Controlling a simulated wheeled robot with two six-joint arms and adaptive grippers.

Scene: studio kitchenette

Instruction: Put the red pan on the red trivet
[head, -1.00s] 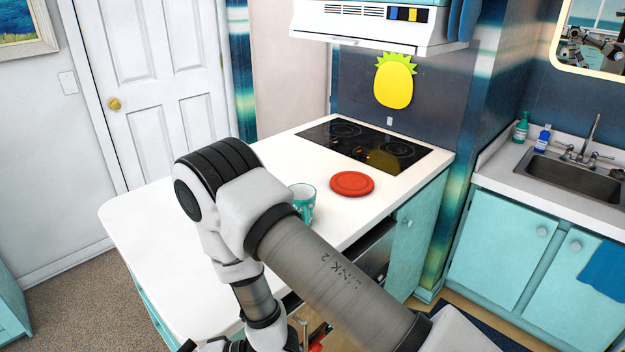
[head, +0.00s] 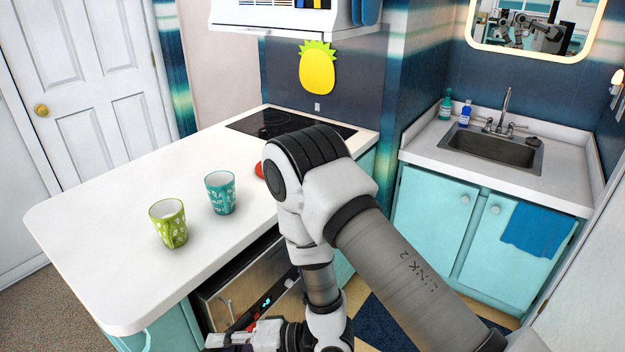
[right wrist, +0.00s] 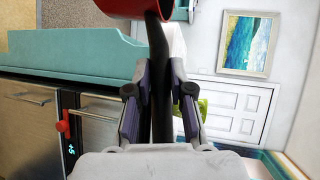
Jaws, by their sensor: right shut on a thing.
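The red pan (right wrist: 128,7) shows only in part at the top of the right wrist view. Its black handle (right wrist: 159,55) runs down between the fingers of my right gripper (right wrist: 160,95), which is shut on it. In the head view my right gripper (head: 228,343) is at the bottom edge, low in front of the counter, and the pan is out of the picture. The red trivet (head: 259,169) lies on the white counter near the cooktop. My right arm hides most of it. My left gripper is not in view.
A teal cup (head: 221,195) and a green cup (head: 169,224) stand on the counter (head: 110,220), left of the trivet. The black cooktop (head: 262,124) is behind it. The oven front (head: 245,285) is close to my right gripper. The counter's left part is clear.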

